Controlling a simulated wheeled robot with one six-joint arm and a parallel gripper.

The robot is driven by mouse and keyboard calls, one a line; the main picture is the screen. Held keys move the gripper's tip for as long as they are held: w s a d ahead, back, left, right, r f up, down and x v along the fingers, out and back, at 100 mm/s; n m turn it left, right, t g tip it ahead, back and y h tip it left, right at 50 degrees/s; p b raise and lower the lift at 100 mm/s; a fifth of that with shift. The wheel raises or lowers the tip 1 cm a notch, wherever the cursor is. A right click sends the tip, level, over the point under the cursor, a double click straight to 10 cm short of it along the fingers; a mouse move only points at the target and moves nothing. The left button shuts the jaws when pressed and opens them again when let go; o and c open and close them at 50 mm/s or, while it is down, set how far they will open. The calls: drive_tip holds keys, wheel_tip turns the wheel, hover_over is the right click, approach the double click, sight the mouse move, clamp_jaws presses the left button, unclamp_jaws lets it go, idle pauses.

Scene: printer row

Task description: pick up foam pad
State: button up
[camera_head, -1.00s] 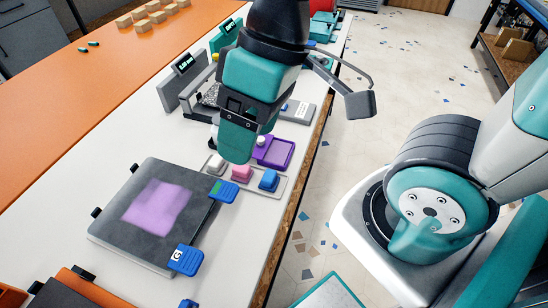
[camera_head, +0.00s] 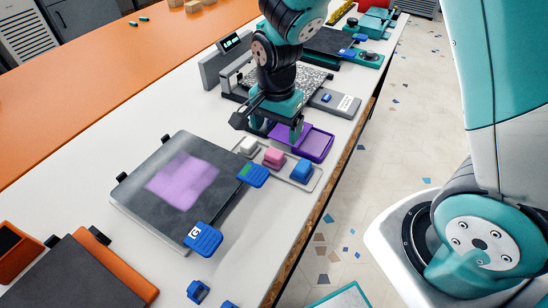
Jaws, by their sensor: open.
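White, pink and blue small blocks sit in a row on a grey tray (camera_head: 313,182): the white block (camera_head: 249,146), the pink block (camera_head: 274,157) and the blue block (camera_head: 302,169). I cannot tell which of these, if any, is the foam pad. A shallow purple tray (camera_head: 320,146) lies just behind the row. My gripper (camera_head: 277,130) points down with its jaws open, one finger over the purple tray's left part and the other to its left. The gripper hides part of that tray and anything between the fingers.
A dark plate with a purple patch (camera_head: 183,180) and blue clips (camera_head: 203,239) lies front left. An orange-framed board (camera_head: 120,278) is nearer. A grey device (camera_head: 222,66) stands behind the gripper. White table is bare between the plate and the orange counter (camera_head: 80,120).

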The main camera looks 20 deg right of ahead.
sight(274, 152)
drive_tip(key=f, duration=0.9)
drive_tip(key=shift+w+a+f+p, duration=0.1)
drive_tip(key=shift+w+f+p, duration=0.1)
drive_tip(key=shift+f+p, duration=0.2)
drive_tip(key=c, duration=1.1)
drive_tip(key=shift+r, duration=0.2)
wheel_tip(274, 152, up, 20)
drive_tip(key=shift+f, duration=0.1)
